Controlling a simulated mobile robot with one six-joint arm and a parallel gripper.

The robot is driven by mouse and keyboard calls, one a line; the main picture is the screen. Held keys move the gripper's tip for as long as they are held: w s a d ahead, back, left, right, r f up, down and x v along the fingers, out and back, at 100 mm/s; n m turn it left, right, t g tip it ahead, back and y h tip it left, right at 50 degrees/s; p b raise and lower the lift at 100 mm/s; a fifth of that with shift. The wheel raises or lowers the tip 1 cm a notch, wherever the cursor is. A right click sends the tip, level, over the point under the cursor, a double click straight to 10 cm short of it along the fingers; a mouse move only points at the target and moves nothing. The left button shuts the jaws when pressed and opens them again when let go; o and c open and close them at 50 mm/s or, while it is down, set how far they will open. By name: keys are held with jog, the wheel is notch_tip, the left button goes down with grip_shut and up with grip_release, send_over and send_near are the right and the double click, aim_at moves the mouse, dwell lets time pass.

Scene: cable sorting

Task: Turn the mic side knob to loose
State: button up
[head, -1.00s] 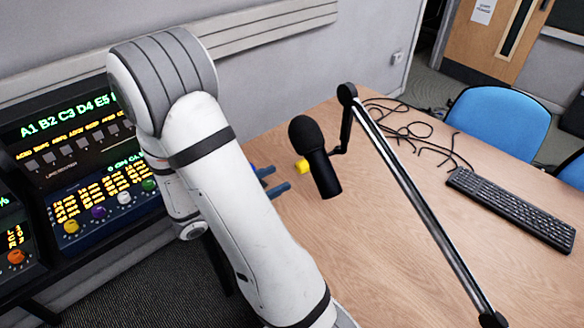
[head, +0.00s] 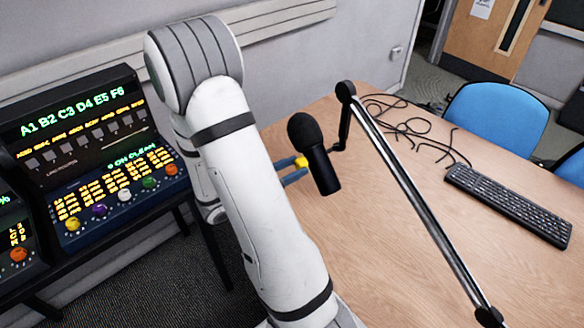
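The black microphone (head: 318,155) hangs tilted from the end of its boom arm (head: 412,188) above the wooden table. The yellow side knob (head: 301,162) shows at the left side of the microphone. My gripper (head: 297,170) has blue fingers that reach the knob from the left, one finger on the upper side and one below. A gap shows between the fingers. I cannot tell whether they touch the knob. My white arm hides the base of the gripper.
A rack of audio panels (head: 90,160) with lit labels and coloured knobs stands at the left. A black keyboard (head: 508,205) and loose black cables (head: 412,130) lie on the table (head: 400,265). Blue chairs (head: 497,118) stand beyond it. The table's front middle is clear.

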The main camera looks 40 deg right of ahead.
jog(key=c, duration=0.5)
jog(key=shift+r+n+p, duration=0.15)
jog(key=shift+n+p, duration=0.15)
jog(key=shift+p, duration=0.15)
jog(key=shift+c, duration=0.2)
jog(key=shift+n, duration=0.3)
jog(key=o, duration=1)
jog(key=shift+c, duration=0.2)
jog(key=a+b, duration=0.1)
jog(key=a, duration=0.6)
jog(key=shift+w+a, duration=0.4)
